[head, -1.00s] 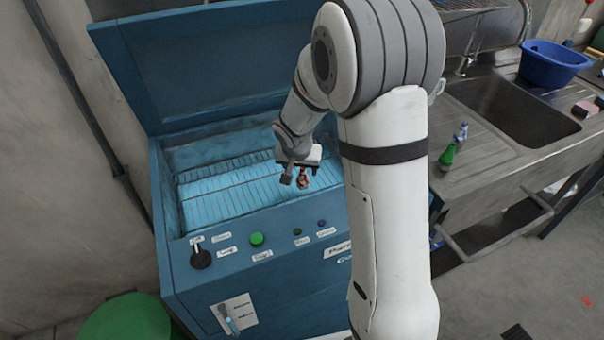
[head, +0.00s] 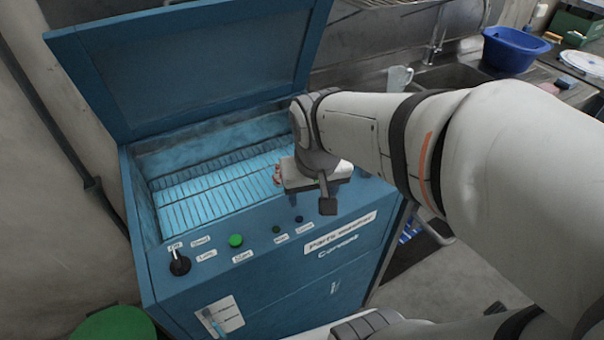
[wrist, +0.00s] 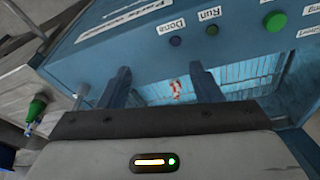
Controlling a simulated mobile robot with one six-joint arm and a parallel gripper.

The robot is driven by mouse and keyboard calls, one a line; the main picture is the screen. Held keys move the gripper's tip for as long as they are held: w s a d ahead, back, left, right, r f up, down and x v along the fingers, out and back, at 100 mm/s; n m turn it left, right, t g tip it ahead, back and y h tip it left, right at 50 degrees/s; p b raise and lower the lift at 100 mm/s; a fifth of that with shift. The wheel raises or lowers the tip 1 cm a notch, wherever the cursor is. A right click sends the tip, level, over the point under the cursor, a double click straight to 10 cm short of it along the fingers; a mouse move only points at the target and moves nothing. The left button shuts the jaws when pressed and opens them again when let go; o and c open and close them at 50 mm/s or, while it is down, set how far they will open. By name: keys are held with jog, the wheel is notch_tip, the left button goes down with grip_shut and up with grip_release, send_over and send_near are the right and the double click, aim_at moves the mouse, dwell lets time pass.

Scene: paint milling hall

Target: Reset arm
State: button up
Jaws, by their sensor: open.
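My gripper (head: 327,200) hangs over the front right rim of a blue parts washer (head: 150,262). In the wrist view, my gripper (wrist: 163,80) has its two dark fingers wide apart with nothing between them. A small reddish-brown and white part (wrist: 177,89) lies on the wire rack inside the washer, beyond the fingers. In the head view this part (head: 277,175) shows only as a reddish bit at the left edge of my gripper. The washer lid (head: 200,60) stands open.
The washer's front panel has a black knob (head: 180,264) and a green button (head: 236,241). A sink counter with a blue basin (head: 514,50) and a pale mug (head: 399,78) stands behind at the right. A green bin (head: 118,325) is at the lower left.

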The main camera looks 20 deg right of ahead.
jog(key=s, duration=0.4)
jog(key=shift+a+r+n+y, duration=0.2)
jog(key=shift+n+y, duration=0.1)
jog(key=shift+n, duration=0.1)
jog(key=shift+w, duration=0.1)
